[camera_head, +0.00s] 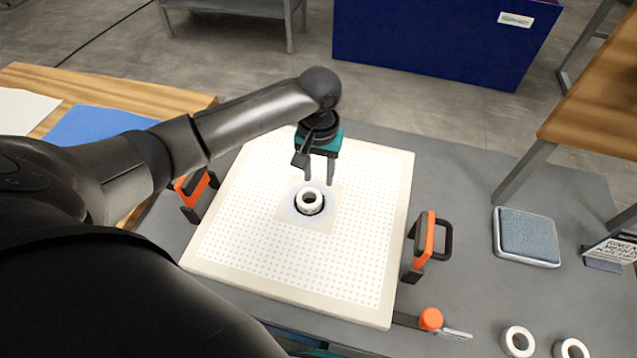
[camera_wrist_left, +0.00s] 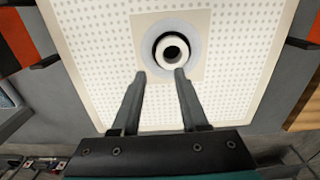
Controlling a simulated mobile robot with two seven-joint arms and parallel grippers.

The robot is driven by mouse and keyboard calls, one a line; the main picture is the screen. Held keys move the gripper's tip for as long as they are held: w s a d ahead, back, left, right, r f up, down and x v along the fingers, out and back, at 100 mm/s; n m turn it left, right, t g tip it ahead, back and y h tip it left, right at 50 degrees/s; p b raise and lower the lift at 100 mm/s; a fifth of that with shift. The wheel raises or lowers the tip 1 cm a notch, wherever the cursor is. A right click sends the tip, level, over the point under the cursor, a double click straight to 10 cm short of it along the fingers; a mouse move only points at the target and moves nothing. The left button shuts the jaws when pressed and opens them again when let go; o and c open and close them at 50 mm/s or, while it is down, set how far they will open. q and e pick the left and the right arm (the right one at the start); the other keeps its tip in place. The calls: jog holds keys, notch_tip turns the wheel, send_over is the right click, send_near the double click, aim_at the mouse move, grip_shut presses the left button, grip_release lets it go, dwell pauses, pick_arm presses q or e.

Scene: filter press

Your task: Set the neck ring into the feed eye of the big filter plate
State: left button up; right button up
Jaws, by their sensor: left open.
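The big filter plate (camera_head: 255,245) is a pale square with a grid of small dots, lying flat on a grey table. Its feed eye is a dark round hole inside a smooth centre patch (camera_head: 332,222). The white neck ring (camera_head: 309,210) is at the eye, with a dark crescent of the hole showing along part of its edge. It also shows in the left wrist view (camera_wrist_left: 172,66). I cannot tell how deep it sits. My left gripper (camera_head: 319,184) is open, its fingertips just beside the ring and not around it.
Orange-and-black clamps or handles stand at the plate's left and right (camera_head: 424,240). Two loose white rings (camera_head: 509,343) lie at the lower right. A blue-grey pad (camera_head: 527,235) lies on the right, near a small sign (camera_head: 610,248). An orange-ended tool (camera_head: 431,319) lies at the plate's front right corner.

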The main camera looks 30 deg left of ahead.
pick_arm(q)
jog(key=shift+r, duration=1.75)
